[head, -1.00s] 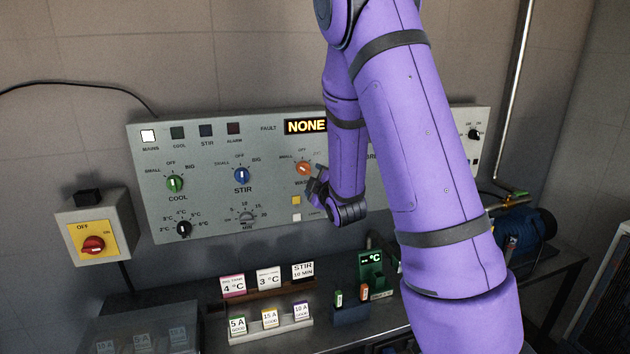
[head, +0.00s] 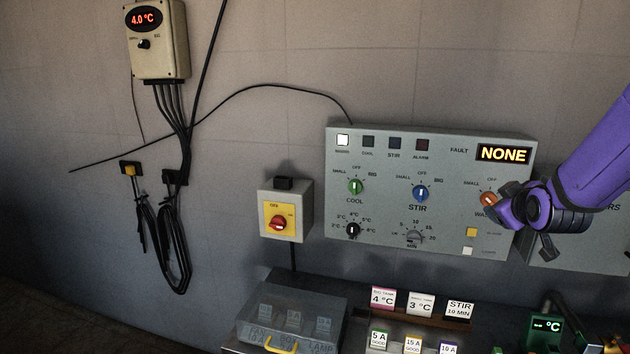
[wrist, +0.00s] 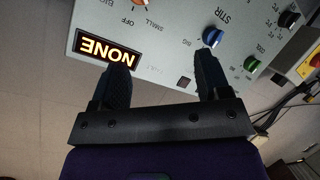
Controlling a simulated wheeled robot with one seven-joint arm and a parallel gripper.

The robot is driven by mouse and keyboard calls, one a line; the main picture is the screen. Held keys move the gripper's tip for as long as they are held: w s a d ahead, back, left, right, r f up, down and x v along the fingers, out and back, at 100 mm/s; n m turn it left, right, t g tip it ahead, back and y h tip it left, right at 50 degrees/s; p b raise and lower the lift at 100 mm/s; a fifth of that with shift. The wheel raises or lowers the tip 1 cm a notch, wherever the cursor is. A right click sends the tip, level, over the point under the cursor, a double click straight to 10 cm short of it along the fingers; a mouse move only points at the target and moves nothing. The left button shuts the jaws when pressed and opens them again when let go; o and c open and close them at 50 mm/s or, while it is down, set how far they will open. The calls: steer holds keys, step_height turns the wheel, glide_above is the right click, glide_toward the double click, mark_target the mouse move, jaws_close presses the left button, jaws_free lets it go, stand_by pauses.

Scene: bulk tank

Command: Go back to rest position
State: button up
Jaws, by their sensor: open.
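The panel's fault display (head: 504,154) reads NONE. The blue STIR knob (head: 420,193) and green COOL knob (head: 355,187) are left of my gripper. I cannot tell from these views whether a finger touches the panel.
A yellow switch box with a red knob (head: 278,223) is left of the panel. A wall thermometer (head: 157,40) reads 4.0 °C, with cables hanging below. Label cards (head: 383,298) and a clear-lidded box (head: 290,318) stand on the bench below. The wall between is free.

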steer(key=s+a+r+m+g+y, duration=0.1)
steer(key=s+a+r+m+g, duration=0.1)
steer(key=s, duration=0.8)
steer(key=s+a+r+m+g+y, duration=0.1)
steer(key=s+a+r+g, duration=0.2)
steer(key=s, duration=0.6)
steer(key=s+a+r+m+g, duration=0.2)
steer(key=s+a, duration=0.4)
steer(key=s, duration=0.4)
steer(key=shift+s+a+r+m+g+y, duration=0.15)
steer(key=shift+s+r+m+g+y, duration=0.2)
steer(key=shift+r+g, duration=0.2)
